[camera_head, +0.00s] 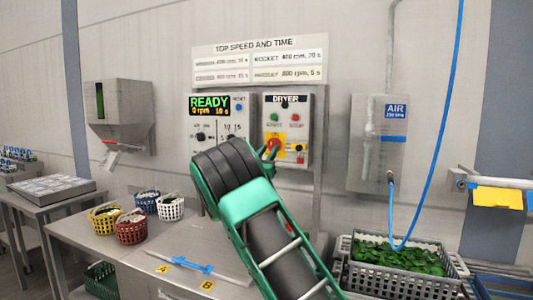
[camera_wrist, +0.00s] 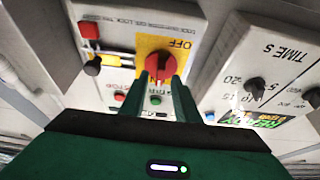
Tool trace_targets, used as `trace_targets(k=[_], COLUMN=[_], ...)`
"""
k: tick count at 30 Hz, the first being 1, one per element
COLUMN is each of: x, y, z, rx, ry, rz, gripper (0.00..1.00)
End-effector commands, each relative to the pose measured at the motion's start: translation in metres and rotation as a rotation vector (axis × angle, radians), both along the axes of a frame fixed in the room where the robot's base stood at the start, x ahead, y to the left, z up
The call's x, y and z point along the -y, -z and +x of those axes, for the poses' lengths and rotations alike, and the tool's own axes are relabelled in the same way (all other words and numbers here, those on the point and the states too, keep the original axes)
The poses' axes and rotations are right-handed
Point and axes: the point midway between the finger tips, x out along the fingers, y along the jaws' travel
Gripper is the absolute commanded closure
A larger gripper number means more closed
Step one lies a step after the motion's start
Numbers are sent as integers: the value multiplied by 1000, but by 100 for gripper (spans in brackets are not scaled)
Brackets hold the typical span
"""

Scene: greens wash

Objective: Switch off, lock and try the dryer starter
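The dryer starter (camera_head: 302,123) is a grey box on the wall panel, labelled DRYER, with a green START and a red STOP button. A red rotary handle (camera_wrist: 157,64) sits on its yellow plate (camera_wrist: 183,45), whose word OFF shows in the wrist view. My gripper (camera_wrist: 161,80) has its narrow green fingers on either side of this handle, apparently shut on it. A red block like a padlock (camera_wrist: 88,30) and a black knob (camera_wrist: 93,67) are on the same face beside the plate. My arm hides part of the starter in the head view.
The washer control box (camera_head: 216,104) left of the starter reads READY, 0 rpm. Small baskets (camera_head: 131,228) stand on the bench at left. A grey crate of greens (camera_head: 365,281) stands at right, below the AIR box (camera_head: 378,147) and its blue hose.

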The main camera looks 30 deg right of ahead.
Motion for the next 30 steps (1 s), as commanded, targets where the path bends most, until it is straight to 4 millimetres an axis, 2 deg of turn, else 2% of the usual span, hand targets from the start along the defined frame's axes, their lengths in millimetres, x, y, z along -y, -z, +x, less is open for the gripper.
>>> trace_targets(k=[6,14,16,18,21,22,30], x=[10,11,11,11,11,1,10], y=[-5,-5,-5,-5,-5,-5,-6], z=[8,9,9,9,9,9,9], rx=[-1,-2,-2,-1,-1,-2,-28], ry=[-1,-1,-1,-1,-1,-2,-4], rz=[1,1,1,1,1,1,-21], gripper=[71,71,83,100,100,100,100])
